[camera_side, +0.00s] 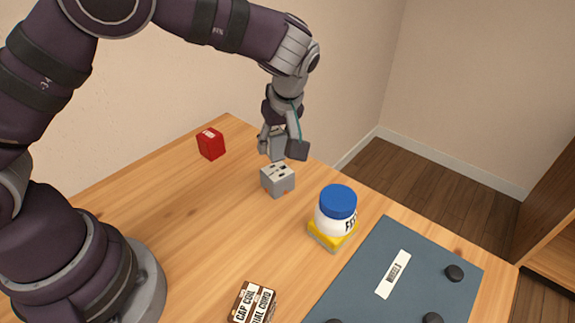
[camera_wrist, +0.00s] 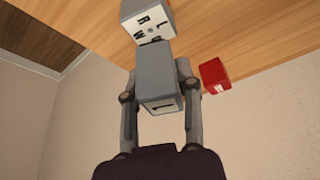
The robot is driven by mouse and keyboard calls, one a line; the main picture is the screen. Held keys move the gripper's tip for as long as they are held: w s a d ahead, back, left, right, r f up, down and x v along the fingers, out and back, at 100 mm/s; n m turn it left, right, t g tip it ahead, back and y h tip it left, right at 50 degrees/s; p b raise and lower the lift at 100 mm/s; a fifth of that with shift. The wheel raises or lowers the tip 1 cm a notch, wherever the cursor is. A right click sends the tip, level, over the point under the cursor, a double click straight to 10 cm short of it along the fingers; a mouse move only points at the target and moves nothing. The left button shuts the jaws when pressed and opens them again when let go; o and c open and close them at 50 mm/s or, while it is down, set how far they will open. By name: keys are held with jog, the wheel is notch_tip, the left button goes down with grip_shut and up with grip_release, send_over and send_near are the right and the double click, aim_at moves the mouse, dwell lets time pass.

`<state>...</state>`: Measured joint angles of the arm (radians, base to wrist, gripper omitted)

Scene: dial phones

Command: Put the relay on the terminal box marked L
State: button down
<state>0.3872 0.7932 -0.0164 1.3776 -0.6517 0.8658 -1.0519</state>
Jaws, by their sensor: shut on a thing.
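My gripper (camera_wrist: 158,75) is shut on a grey block, which I take to be the relay (camera_wrist: 160,95); a dark mark shows on its end face. In the side view my gripper (camera_side: 284,148) holds it above the table. A light grey box (camera_side: 277,180) stands on the table just below the gripper, with dark marks on top. It also shows in the wrist view (camera_wrist: 147,18), where the lettering seems to include an L, though it is small. The held block overlaps this box's edge in the wrist view; I cannot tell whether they touch.
A red block (camera_side: 211,144) stands behind, to the left. A white jar with a blue lid (camera_side: 337,212) sits on a yellow block (camera_side: 331,237). A brown labelled box (camera_side: 252,303) is at the front. A blue-grey mat (camera_side: 355,280) with black knobs lies at right.

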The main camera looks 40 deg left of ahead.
aim_at(277, 156)
jog(key=shift+w+f, duration=0.2)
jog(key=shift+f, duration=1.6)
jog(key=c, duration=0.8)
grip_release()
jog(key=shift+f, duration=0.1)
jog(key=v, duration=1.1)
jog(key=shift+d+r, duration=0.2)
jog(key=shift+r, duration=0.15)
jog(key=s+a+r+m+t+h, duration=0.1)
jog(key=s+a+r+m+h, duration=0.1)
jog(key=s+a+r+m, duration=0.45)
jog(key=s+m+t, duration=0.1)
jog(key=s+m, duration=0.1)
jog(key=s+f+m+t+h, duration=0.1)
jog(key=s+m, duration=0.1)
jog(key=s, duration=0.1)
jog(key=s+f+m+t+h, duration=0.1)
jog(key=s+m, duration=0.2)
jog(key=shift+s+a, duration=0.25)
jog(key=shift+a, duration=0.05)
